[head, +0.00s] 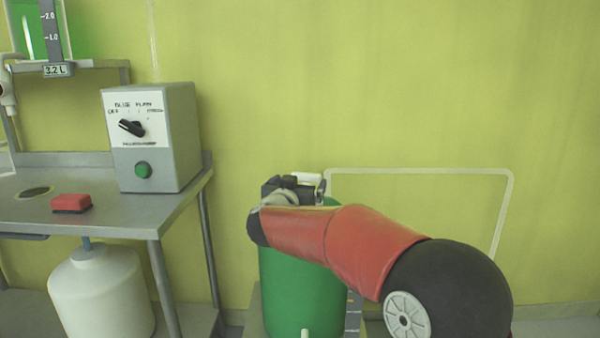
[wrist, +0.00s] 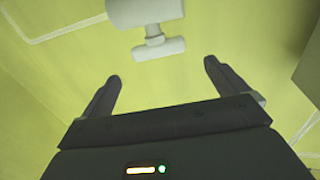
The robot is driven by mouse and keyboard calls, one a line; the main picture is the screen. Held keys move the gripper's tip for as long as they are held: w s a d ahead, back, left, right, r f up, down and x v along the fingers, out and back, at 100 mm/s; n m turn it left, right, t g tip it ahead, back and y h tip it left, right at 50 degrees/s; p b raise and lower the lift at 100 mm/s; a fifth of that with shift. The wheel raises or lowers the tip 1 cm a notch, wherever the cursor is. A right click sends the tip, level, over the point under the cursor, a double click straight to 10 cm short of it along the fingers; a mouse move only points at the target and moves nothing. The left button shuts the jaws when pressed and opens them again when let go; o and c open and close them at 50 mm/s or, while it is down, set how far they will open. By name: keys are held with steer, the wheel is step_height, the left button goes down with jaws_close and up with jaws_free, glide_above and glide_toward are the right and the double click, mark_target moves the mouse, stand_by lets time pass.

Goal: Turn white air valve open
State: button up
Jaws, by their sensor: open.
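The white air valve (wrist: 146,12) is at the top of the wrist view, with a short stem and a white crossbar handle (wrist: 158,49). The handle lies beyond my gripper (wrist: 162,70), roughly between the lines of its two dark fingers. The fingers are wide apart with nothing between them. In the head view my gripper (head: 292,186) is above the green tank, partly hidden by my arm. A small white piece (head: 307,177) beside it looks like the valve.
A white pipe (head: 420,171) runs along the yellow wall. The green tank (head: 300,290) stands below my arm. On the left, a metal table (head: 120,215) bears a grey control box (head: 185,140) and a red block (head: 71,203). A white jug (head: 100,290) is underneath.

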mark_target(305, 175)
steer(key=p+x, duration=0.1)
steer(key=x, duration=0.6)
steer(key=shift+w+d, duration=0.15)
steer(key=shift+w, duration=0.2)
